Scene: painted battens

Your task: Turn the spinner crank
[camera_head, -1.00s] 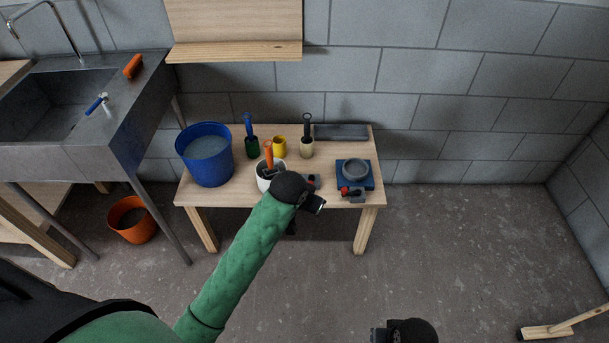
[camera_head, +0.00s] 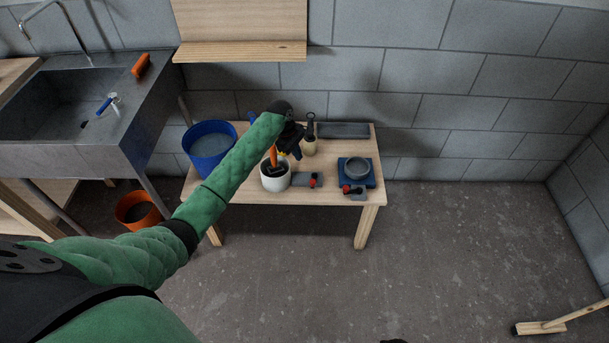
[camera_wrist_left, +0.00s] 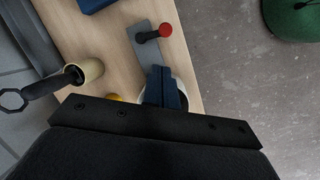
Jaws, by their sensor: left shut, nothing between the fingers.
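A grey plate (camera_head: 306,180) with a dark crank arm and red knob (camera_head: 313,182) lies on the table's front half. The plate also shows in the left wrist view (camera_wrist_left: 140,42), with its red knob (camera_wrist_left: 165,30). I cannot tell which is the spinner crank. My left gripper (camera_head: 297,156) is above the table, behind the plate.
A white pot (camera_head: 275,183) with an orange-handled tool stands left of the plate. A cream cup (camera_head: 308,147) with a black-handled brush is behind it. A blue bucket (camera_head: 209,160) stands at the table's left.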

